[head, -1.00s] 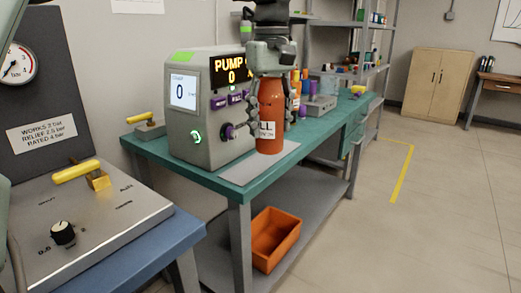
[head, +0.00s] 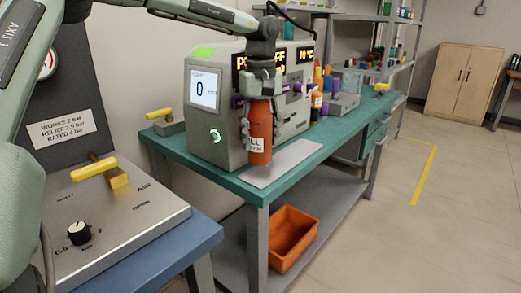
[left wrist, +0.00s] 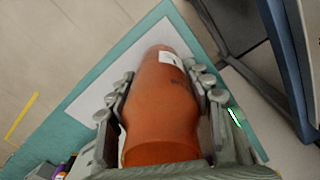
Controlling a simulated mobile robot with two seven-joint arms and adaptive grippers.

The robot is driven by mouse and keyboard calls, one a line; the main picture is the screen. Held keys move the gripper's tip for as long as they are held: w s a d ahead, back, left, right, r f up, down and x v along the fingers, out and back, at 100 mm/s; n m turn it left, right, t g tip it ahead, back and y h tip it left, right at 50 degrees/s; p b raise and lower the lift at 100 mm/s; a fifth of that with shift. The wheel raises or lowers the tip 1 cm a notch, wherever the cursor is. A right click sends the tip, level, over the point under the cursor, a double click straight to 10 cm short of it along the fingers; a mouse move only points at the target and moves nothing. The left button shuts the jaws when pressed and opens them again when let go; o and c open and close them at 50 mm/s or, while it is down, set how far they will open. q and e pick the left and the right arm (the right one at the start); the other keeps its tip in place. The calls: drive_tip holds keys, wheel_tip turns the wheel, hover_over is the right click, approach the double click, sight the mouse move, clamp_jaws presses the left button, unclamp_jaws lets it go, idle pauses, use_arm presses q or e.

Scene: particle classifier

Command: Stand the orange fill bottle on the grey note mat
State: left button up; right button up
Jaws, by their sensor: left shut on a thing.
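The orange fill bottle (head: 260,117) is upright in my left gripper (head: 261,139), whose fingers close on its two sides. Its white label faces partly forward. In the head view its base overlaps the back left part of the grey note mat (head: 291,161); I cannot tell whether it touches the mat. In the left wrist view the bottle (left wrist: 160,110) lies between the finger pads, with the pale mat (left wrist: 97,98) beyond it. My right gripper is not in view.
Purple-knobbed equipment and other bottles (head: 317,98) stand to the right. An orange bin (head: 292,240) is on the lower shelf. A gauge panel (head: 130,215) stands at left.

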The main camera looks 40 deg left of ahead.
sight(260, 152)
use_arm(q)
wheel_tip(260, 152, down, 4)
drive_tip(key=shift+r, duration=0.1)
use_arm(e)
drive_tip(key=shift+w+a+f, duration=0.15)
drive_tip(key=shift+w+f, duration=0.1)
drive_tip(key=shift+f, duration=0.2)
use_arm(q)
drive_tip(key=shift+f, duration=0.2)
